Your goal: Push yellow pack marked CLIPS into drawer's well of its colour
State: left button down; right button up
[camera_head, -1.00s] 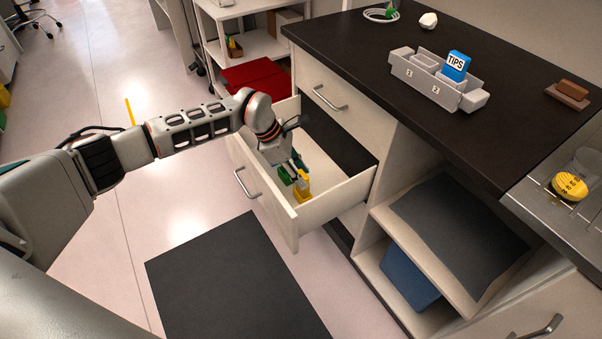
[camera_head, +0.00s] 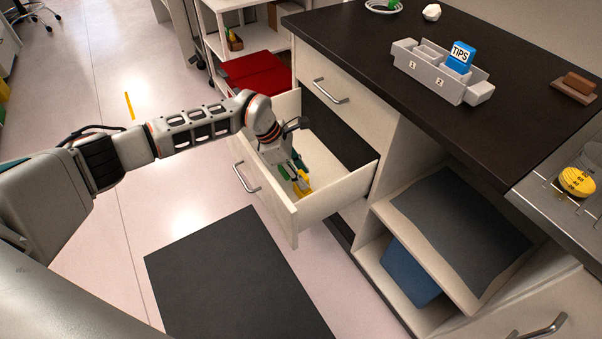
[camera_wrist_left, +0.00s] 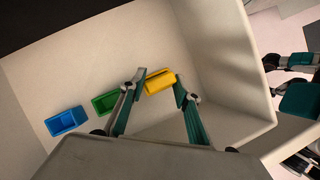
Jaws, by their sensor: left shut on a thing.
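The yellow pack (camera_wrist_left: 160,78) is between the fingers of my left gripper (camera_wrist_left: 159,84), which is shut on it. In the head view the gripper (camera_head: 297,172) reaches down inside the open drawer (camera_head: 337,198), and the yellow pack (camera_head: 303,188) shows low at its fingertips. The pack is at the yellow well's place in the row; how deep it sits, and the well's own walls, I cannot make out. No CLIPS lettering is readable. A green well (camera_wrist_left: 106,102) and a blue well (camera_wrist_left: 66,121) lie beside it.
The drawer's front panel (camera_head: 262,190) stands close to my left wrist. On the dark worktop (camera_head: 370,60) are a grey tray (camera_head: 432,80) with a blue TIPS pack (camera_head: 459,57) and a brown block (camera_head: 577,86). Most of the drawer floor is bare.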

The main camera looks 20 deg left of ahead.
pick_arm(q)
jog(key=shift+f, duration=0.45)
pick_arm(e)
jog(key=shift+s+f, duration=0.15)
jog(key=shift+f, duration=0.05)
pick_arm(q)
jog(key=c, duration=1.4)
grip_release()
jog(key=shift+r, duration=0.1)
jog(key=shift+v, duration=3.9)
